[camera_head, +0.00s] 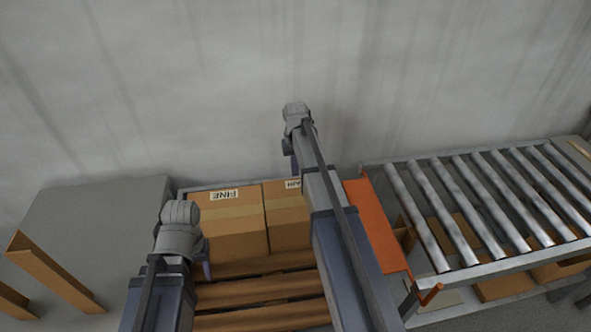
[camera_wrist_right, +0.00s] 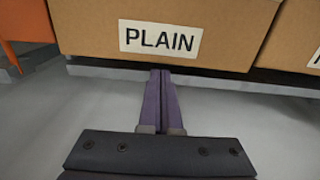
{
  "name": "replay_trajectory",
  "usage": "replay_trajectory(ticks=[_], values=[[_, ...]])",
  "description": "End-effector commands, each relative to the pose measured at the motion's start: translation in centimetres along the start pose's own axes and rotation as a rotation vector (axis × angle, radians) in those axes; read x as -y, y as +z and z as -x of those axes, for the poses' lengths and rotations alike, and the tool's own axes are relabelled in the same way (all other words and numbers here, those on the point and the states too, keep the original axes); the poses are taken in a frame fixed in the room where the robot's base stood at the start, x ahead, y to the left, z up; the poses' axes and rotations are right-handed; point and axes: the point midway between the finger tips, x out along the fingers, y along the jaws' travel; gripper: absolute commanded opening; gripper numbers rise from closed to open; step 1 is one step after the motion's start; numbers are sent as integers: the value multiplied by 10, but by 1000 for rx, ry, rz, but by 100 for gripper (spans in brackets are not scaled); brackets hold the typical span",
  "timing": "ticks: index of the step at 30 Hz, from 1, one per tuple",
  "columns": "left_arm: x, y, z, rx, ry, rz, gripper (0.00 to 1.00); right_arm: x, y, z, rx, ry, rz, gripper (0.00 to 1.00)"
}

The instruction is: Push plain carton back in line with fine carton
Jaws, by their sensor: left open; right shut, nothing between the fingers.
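The plain carton (camera_head: 284,213) stands right of the fine carton (camera_head: 229,224) on a wooden pallet (camera_head: 262,291). My right arm covers part of the plain carton in the head view. Its PLAIN label faces the right wrist camera (camera_wrist_right: 165,38), and it seems to stick out slightly towards the wall past the fine carton, partly visible in that view (camera_wrist_right: 293,45). My right gripper (camera_head: 289,150) is shut and empty on the wall side. Its fingertips (camera_wrist_right: 160,72) meet the carton's lower edge in the wrist view; contact is unclear. My left gripper (camera_head: 207,270) is open, in front of the fine carton.
An orange panel (camera_head: 377,225) stands right of the pallet, beside a roller conveyor (camera_head: 470,205). A grey table (camera_head: 95,225) is at the left, with a brown board (camera_head: 53,272) near it. The grey wall (camera_head: 200,80) lies behind; floor shows under my right gripper.

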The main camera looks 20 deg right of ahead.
Motion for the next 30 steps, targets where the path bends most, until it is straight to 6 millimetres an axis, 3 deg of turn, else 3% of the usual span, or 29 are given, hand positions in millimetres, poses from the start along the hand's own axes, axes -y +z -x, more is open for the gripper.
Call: replay_trajectory(ticks=[1,3,9,22,30], values=[[-2,-1,-16,0,0,0,50,0,0,-16,0,0,0,0],[-2,-2,-25,0,0,0,50,0,0,-26,0,0,0,0],[-4,-2,-43,0,0,-1,50,0,0,-43,0,0,0,0],[-4,-3,-43,0,0,0,50,0,1,-44,0,0,0,0],[-4,-2,-43,0,0,0,50,0,24,-44,1,0,0,0]])
